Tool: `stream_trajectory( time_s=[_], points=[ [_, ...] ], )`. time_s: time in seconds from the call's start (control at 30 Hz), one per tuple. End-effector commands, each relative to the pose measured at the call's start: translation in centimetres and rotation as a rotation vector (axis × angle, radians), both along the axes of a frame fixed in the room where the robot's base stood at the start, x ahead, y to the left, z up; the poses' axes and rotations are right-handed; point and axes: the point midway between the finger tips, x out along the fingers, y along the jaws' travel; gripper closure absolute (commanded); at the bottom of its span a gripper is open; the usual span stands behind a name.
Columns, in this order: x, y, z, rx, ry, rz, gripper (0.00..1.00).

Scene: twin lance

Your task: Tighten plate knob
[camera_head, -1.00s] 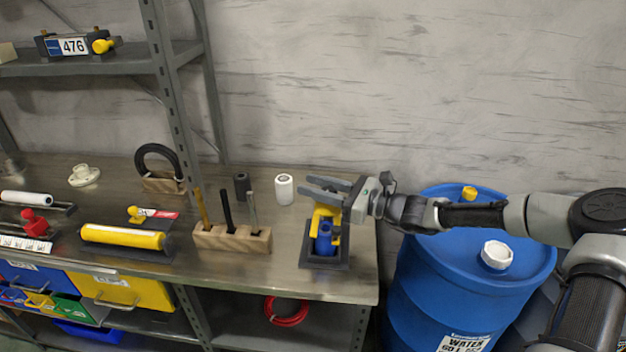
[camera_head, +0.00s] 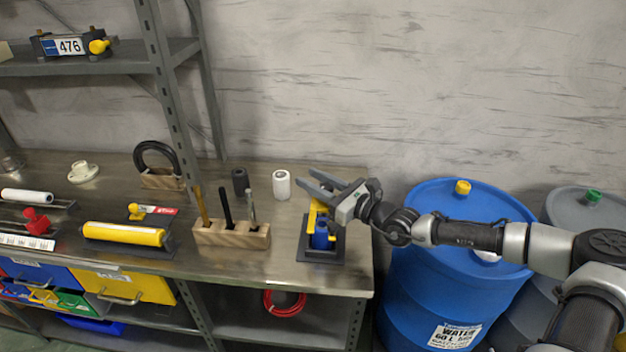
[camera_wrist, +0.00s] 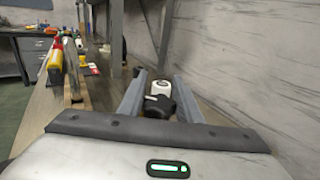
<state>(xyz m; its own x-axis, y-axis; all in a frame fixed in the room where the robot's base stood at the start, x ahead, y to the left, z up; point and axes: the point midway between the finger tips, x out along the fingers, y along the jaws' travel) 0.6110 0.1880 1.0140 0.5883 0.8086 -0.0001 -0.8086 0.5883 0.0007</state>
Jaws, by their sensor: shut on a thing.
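The plate marked 476 (camera_head: 68,46) sits in a dark holder on the upper left shelf, with a yellow knob (camera_head: 98,46) at its right end. My gripper (camera_head: 318,186) is far from it, above the right end of the bench. Its fingers point left, over a yellow and blue item (camera_head: 320,236) in a black tray. In the wrist view the fingers stand apart on either side of a dark piece (camera_wrist: 158,105), and my gripper is shut on it. What this piece is, I cannot tell. The plate and its knob cannot be made out in the wrist view.
A white roll (camera_head: 281,185) and a dark roll (camera_head: 240,182) stand left of my gripper. A wooden block (camera_head: 232,235) holds upright tools. A shelf post (camera_head: 172,110) rises between my arm and the plate. A blue barrel (camera_head: 400,290) stands right of the bench.

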Motion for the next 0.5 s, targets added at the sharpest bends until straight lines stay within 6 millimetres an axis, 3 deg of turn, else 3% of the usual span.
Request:
stream_trajectory(
  time_s=[0.2,0.23,0.3,0.33,0.5],
  points=[
    [-0.06,0.05,-0.07,-0.002,-0.001,0.002,0.91],
    [-0.06,0.05,-0.07,-0.002,-0.001,0.002,0.65],
    [-0.06,0.04,-0.06,-0.001,0.0,0.002,0.54],
    [-0.05,0.04,-0.06,-0.001,0.0,0.002,0.5],
    [-0.02,0.03,-0.02,-0.001,-0.001,0.001,0.5]
  ],
)
